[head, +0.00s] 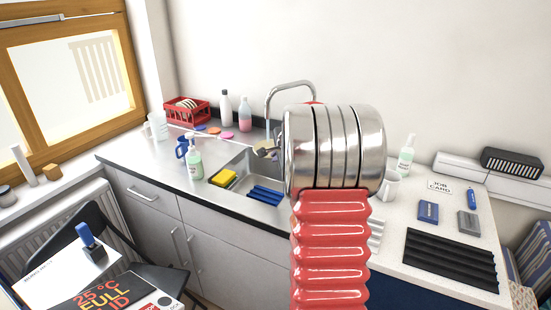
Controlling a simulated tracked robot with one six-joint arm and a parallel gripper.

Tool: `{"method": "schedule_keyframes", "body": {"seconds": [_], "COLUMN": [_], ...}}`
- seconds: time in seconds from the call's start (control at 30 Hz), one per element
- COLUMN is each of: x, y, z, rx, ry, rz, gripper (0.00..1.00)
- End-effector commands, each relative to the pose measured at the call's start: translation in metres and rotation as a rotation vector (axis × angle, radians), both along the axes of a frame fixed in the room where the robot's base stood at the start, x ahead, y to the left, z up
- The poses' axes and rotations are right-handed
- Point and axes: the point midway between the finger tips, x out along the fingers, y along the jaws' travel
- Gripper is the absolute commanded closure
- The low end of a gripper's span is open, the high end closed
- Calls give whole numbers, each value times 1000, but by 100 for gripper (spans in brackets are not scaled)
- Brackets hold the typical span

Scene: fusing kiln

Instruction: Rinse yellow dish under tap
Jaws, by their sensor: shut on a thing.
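My arm fills the middle of the head view and hides much of the sink's right side. Only a small part of my gripper (275,153) shows past the arm's left edge, over the back of the sink (240,165). It is shut on a small dull-yellow thing, which looks like the yellow dish (261,146), partly hidden. The curved steel tap (283,87) rises behind it; its spout end is hidden by my arm. I cannot tell whether water runs or touches the dish.
A yellow sponge (222,179) and a blue rack (265,195) are in the sink. A soap bottle (195,165) and a blue mug (182,147) stand left of it. A red crate (187,112) stands behind. A white mug (390,187) stands right of my arm.

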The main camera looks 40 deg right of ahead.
Motion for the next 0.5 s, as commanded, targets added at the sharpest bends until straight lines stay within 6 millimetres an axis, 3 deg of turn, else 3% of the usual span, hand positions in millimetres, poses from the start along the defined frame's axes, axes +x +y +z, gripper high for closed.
{"method": "schedule_keyframes", "body": {"seconds": [0.5], "x": [-4], "y": [-6], "z": [1], "rx": [-1], "ry": [-2], "rz": [-2], "gripper": [100]}}
